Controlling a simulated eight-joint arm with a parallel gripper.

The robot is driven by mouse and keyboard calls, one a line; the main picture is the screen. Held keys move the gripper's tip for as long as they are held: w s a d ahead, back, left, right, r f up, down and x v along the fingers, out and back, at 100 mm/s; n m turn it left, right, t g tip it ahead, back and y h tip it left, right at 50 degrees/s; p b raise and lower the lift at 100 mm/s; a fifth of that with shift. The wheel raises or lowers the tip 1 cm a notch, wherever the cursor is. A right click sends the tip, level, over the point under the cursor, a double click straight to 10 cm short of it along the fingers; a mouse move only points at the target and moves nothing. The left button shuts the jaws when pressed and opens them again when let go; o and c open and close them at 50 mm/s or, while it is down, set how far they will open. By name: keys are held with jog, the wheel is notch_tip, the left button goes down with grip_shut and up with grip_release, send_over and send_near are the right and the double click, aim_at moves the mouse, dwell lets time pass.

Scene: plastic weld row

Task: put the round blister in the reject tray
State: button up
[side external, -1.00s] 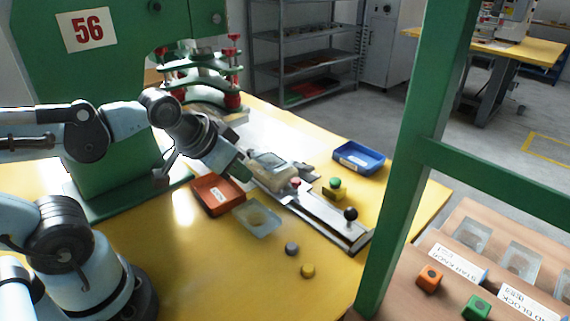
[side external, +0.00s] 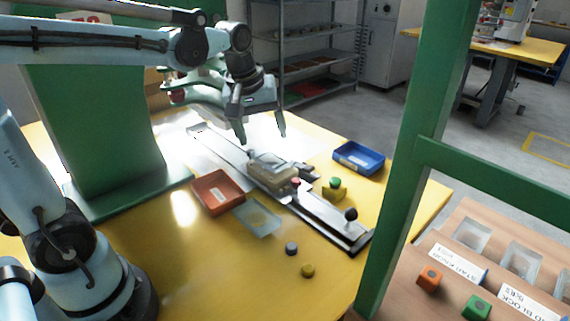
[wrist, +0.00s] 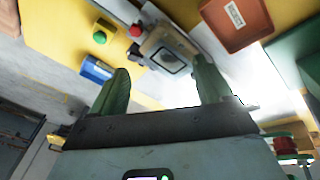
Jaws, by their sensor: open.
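A clear, pale piece with a faint rounded outline (side external: 257,218) lies on the yellow table beside the orange-red tray; it looks like the round blister, but its shape is hard to make out. The orange-red tray (side external: 217,192) has a white label I cannot read; it shows in the wrist view (wrist: 236,22). A blue tray (side external: 358,158), also labelled, stands at the back right and in the wrist view (wrist: 96,69). My gripper (side external: 262,139) is open and empty above the slide fixture, its fingers apart in the wrist view (wrist: 162,66).
The slide fixture (side external: 325,222) carries a beige block (side external: 272,172) with a clear rectangular top and ends in a black knob (side external: 351,214). A green button (side external: 335,183) stands beside it. Grey (side external: 291,249) and yellow (side external: 307,271) round pieces lie in front. A green post (side external: 400,200) stands right.

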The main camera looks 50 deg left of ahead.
aim_at(271, 149)
jog(key=w+a+f+n+g, duration=0.3)
jog(key=w+a+f+n, duration=0.15)
jog(key=w+n, duration=0.3)
jog(key=shift+n, duration=0.25)
jog(key=shift+s+a+f, duration=0.1)
jog(key=shift+a+f, duration=0.05)
jog(key=shift+f, duration=0.85)
jog(key=shift+s+a+f, duration=0.1)
jog(key=shift+f, duration=0.95)
jog(key=shift+s+a+f, duration=0.1)
jog(key=shift+a+f, duration=0.05)
jog(key=shift+f, duration=0.85)
jog(key=c, duration=0.6)
jog(key=shift+r, duration=0.15)
jog(key=shift+c, duration=0.2)
jog(key=shift+r, duration=2.1)
jog(key=shift+r, duration=0.1)
